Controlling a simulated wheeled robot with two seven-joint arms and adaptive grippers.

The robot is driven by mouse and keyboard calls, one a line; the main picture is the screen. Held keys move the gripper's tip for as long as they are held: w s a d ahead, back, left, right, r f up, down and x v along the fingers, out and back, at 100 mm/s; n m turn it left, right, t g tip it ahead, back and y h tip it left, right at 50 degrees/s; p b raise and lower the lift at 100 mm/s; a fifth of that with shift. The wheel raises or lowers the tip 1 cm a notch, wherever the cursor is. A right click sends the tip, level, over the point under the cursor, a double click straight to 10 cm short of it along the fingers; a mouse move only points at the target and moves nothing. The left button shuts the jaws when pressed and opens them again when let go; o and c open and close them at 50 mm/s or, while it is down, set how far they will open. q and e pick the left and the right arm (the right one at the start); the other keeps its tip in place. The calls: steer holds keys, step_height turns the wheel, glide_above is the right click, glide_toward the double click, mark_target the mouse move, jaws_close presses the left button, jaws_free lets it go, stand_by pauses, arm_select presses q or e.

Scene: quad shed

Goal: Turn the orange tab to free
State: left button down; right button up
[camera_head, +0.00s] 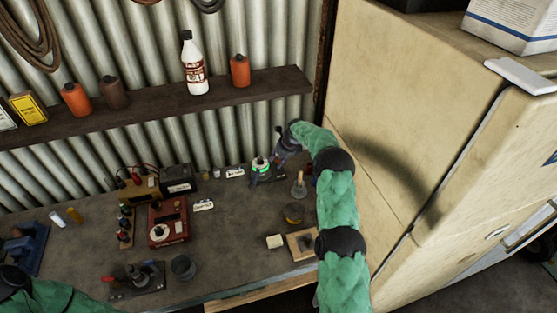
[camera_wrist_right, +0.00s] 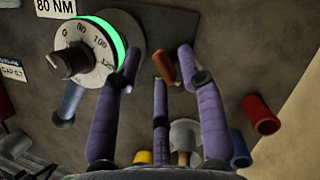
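The orange tab (camera_wrist_right: 163,67) shows in the right wrist view, beside a round white dial (camera_wrist_right: 84,50) with numbers, a dark knob and a lit green ring. My right gripper (camera_wrist_right: 158,60) has its purple fingers spread, with the tab in the gap between them. No finger clearly grips it. In the head view, my right gripper (camera_head: 284,155) is at the back of the bench, just right of the green-lit dial device (camera_head: 260,165); the tab cannot be made out there. My left arm enters at the bottom left; its gripper is out of frame.
An "80 NM" label (camera_wrist_right: 55,7) stands by the dial. A red tube (camera_wrist_right: 260,115) and a blue tube (camera_wrist_right: 239,148) are right of the fingers. A red box (camera_head: 167,222) is farther left on the bench. A tall cream cabinet (camera_head: 400,120) borders my right arm.

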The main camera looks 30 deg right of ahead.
jaws_close()
steer(key=shift+d+f+n+g+y+b, duration=0.15)
steer(key=shift+n+g+y+b, duration=0.15)
steer(key=shift+n+b, duration=0.7)
steer(key=shift+n+g+y+b, duration=0.4)
steer(key=shift+n+y+b, duration=0.2)
steer(key=shift+n+b, duration=1)
steer(key=shift+n, duration=0.5)
steer(key=shift+o, duration=1.4)
jaws_free()
steer(key=shift+s, duration=0.1)
